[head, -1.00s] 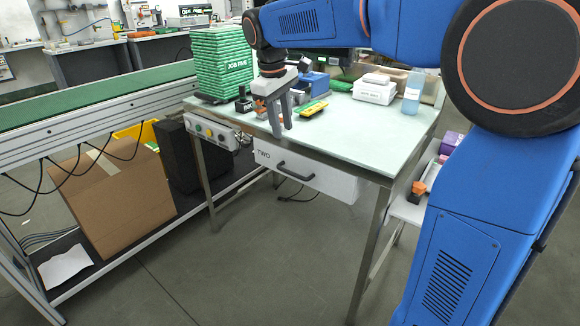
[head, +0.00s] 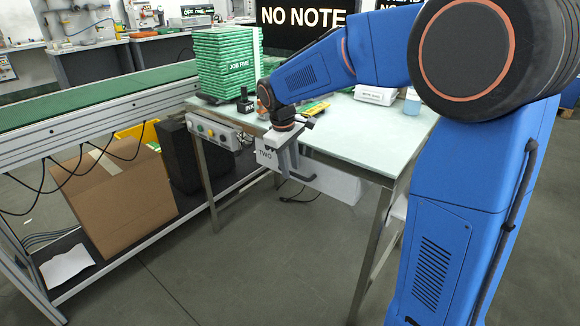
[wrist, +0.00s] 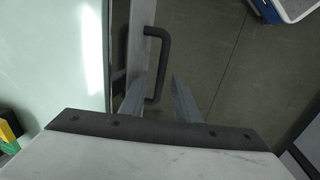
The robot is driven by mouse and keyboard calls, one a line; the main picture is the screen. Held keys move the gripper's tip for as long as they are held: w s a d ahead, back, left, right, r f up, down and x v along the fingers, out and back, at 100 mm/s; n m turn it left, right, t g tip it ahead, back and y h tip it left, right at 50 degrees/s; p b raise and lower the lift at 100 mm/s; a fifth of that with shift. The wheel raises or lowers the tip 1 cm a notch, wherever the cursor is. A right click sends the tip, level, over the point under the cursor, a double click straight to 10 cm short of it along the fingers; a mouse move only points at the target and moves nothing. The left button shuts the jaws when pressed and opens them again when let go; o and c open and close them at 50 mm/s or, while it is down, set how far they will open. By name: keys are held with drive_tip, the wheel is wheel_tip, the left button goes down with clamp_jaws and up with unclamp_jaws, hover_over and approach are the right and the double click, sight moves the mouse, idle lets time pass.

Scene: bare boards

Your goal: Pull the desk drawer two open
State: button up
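The desk drawer two is a white drawer (head: 335,182) under the front edge of the desk, with "TWO" at the left of its front. Its front looks flush with the desk edge, so it appears closed. Its dark bar handle (wrist: 163,60) shows in the wrist view and is mostly covered by my gripper in the head view. My gripper (head: 291,175) is at the handle, pointing down at the drawer front. In the wrist view my gripper (wrist: 164,85) has its fingers apart, with the near end of the handle between them; contact cannot be told.
The pale green desk top (head: 370,130) lies just behind my gripper. A green stack (head: 226,62) stands at its back left. A conveyor (head: 90,95) and a cardboard box (head: 118,195) are at the left. The floor (head: 270,265) before the drawer is clear.

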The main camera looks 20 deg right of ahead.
drive_tip(key=shift+f, duration=0.2)
clamp_jaws()
drive_tip(key=s+a, duration=1.2)
drive_tip(key=a, duration=0.5)
drive_tip(key=shift+s, duration=0.15)
unclamp_jaws()
wheel_tip(320, 180, up, 17)
drive_tip(key=s+a, duration=0.2)
drive_tip(key=shift+a, duration=0.2)
drive_tip(key=shift+d+r, duration=0.1)
